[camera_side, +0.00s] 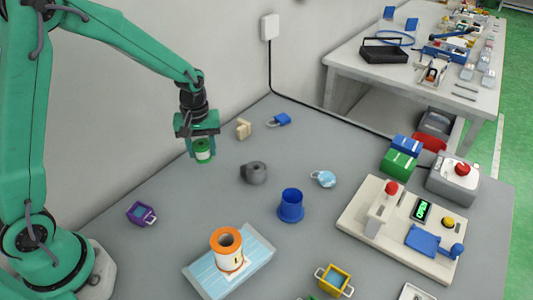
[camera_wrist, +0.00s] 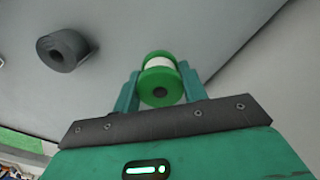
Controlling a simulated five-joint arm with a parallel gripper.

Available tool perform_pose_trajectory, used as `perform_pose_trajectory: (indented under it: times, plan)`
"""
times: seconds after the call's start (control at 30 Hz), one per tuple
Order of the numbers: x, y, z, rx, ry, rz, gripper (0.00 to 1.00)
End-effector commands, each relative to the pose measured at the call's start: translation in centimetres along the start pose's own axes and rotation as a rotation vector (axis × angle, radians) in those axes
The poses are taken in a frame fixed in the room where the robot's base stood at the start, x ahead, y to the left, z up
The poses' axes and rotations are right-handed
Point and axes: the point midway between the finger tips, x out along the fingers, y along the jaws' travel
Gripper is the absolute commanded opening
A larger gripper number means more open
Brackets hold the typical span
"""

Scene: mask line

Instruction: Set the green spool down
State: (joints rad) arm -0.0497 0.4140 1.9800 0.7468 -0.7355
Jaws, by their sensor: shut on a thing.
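The green spool (camera_side: 203,151) has green ends and a white middle. My gripper (camera_side: 203,150) is shut on it near the back left of the grey table. In the wrist view the spool (camera_wrist: 160,80) sits between the two teal fingers of my gripper (camera_wrist: 160,86), with one green end facing the camera. The spool is upright in the side view. I cannot tell whether its underside touches the table.
A dark grey tape roll (camera_side: 254,173) lies right of the spool, also in the wrist view (camera_wrist: 66,50). A wooden block (camera_side: 243,129) and blue padlock (camera_side: 280,121) lie behind. The wall is close behind.

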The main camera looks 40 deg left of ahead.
Motion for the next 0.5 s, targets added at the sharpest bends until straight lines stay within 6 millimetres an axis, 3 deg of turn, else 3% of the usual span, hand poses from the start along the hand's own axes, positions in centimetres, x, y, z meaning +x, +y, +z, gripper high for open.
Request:
perform_pose_trajectory:
  times: [0.17,0.5]
  plan:
    - [0.6,-0.4,-0.9,0.0,-0.001,-0.001,0.18]
    - [1.8,-0.4,-0.9,0.001,-0.002,-0.001,0.18]
